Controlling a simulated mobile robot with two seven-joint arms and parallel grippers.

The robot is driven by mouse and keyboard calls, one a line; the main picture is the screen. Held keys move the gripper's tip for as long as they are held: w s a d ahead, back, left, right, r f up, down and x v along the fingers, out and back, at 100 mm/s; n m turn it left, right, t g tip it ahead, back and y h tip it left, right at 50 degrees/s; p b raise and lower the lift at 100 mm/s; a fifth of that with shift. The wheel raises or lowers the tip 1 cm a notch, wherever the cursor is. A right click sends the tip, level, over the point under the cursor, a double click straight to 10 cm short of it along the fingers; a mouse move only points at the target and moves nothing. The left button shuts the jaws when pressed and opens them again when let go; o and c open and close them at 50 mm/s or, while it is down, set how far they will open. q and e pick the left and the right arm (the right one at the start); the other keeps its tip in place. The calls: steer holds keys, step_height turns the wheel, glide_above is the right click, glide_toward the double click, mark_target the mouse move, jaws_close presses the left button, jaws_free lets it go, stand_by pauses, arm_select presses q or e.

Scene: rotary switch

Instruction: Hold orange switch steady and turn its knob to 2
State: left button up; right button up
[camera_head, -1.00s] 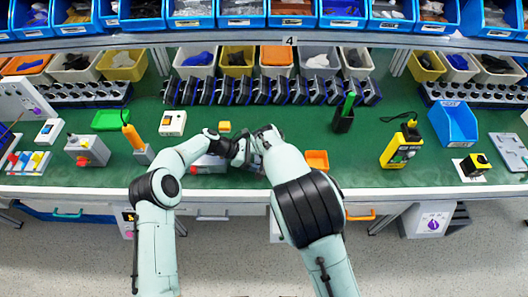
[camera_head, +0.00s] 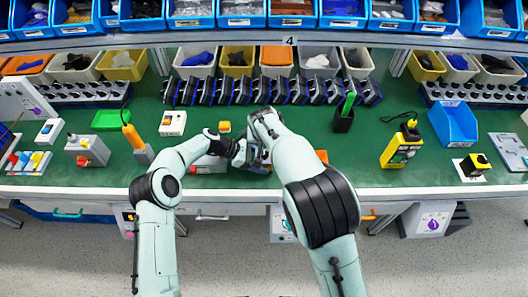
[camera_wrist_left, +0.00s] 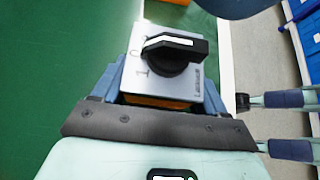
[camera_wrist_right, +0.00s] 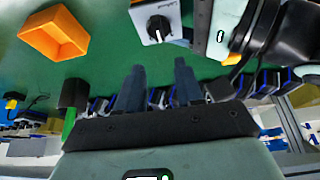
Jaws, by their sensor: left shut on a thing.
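The orange switch (camera_wrist_left: 180,75) has a light grey faceplate, a black rotary knob (camera_wrist_left: 172,52) with a white line, and an orange base. My left gripper (camera_head: 248,155) is shut on the switch's body, with a blue finger on either side. The faceplate (camera_wrist_right: 158,20) and knob also show at the top of the right wrist view. My right gripper (camera_wrist_right: 160,85) is open and empty, its fingers apart and clear of the knob. In the head view the arms mostly hide the switch.
An orange bin (camera_wrist_right: 55,35) lies beside the switch, mostly behind my right arm in the head view. A yellow device (camera_head: 401,148) is at right.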

mark_target(264, 154)
steer(key=shift+a+f+g, duration=0.1)
steer(key=shift+f+g, duration=0.45)
steer(key=shift+f, duration=0.8)
steer(key=shift+a+f+g, duration=0.1)
steer(key=shift+f+g, duration=0.45)
steer(key=shift+f, duration=0.8)
jaws_close()
